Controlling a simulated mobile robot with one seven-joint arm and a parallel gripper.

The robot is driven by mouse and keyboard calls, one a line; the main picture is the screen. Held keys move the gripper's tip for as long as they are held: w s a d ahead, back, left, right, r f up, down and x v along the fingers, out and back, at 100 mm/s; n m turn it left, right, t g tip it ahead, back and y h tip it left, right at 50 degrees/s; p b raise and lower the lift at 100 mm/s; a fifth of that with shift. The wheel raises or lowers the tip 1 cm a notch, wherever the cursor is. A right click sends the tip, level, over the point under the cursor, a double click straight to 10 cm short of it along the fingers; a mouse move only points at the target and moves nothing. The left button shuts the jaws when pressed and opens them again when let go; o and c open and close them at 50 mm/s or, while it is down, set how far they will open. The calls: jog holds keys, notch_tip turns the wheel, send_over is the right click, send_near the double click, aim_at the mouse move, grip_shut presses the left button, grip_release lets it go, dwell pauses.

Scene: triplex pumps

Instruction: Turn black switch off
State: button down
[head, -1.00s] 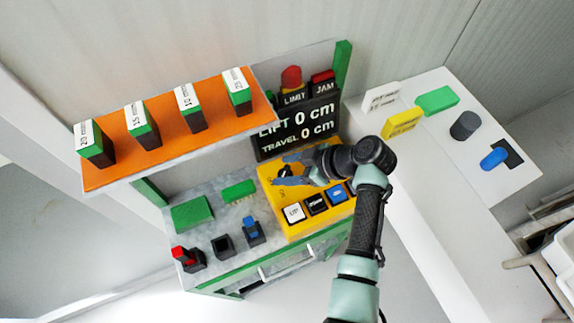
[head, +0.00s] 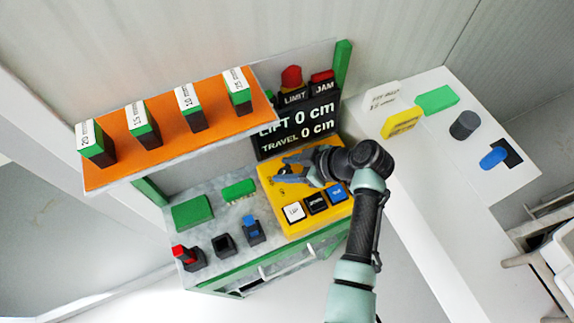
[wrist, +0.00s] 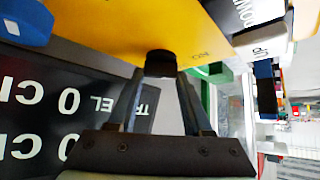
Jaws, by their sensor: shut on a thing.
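The black switch is a round black knob (wrist: 160,62) on the yellow control panel (head: 318,222). In the wrist view it sits between my fingertips, with small lettering beside it on the panel. In the head view my gripper (head: 284,168) reaches over the panel's upper left part and covers the knob. My gripper is shut on the black switch. The way the knob is turned cannot be told.
White UP (head: 293,212), black (head: 316,203) and blue (head: 337,193) buttons lie along the panel's front. A black display (head: 297,127) reading LIFT 0 cm and TRAVEL 0 cm stands behind. An orange shelf (head: 165,145) with several labelled blocks overhangs at left.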

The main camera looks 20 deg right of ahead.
jog(key=m+t+h, duration=0.1)
jog(key=m, duration=0.1)
jog(key=m+h+p, duration=0.1)
jog(key=m+h, duration=0.1)
jog(key=shift+s+a+r+t+p, duration=0.1)
jog(key=shift+a+t+p, duration=0.1)
jog(key=shift+t+p, duration=0.15)
jog(key=shift+m+t+h+p, duration=0.35)
jog(key=shift+m+h+p, duration=0.45)
jog(key=shift+m+h, duration=0.9)
jog(key=shift+m, duration=0.5)
jog(key=c, duration=0.6)
grip_release()
jog(key=b+v, duration=0.1)
jog(key=v, duration=1.2)
jog(key=shift+d+b, duration=0.2)
jog(key=shift+b, duration=0.15)
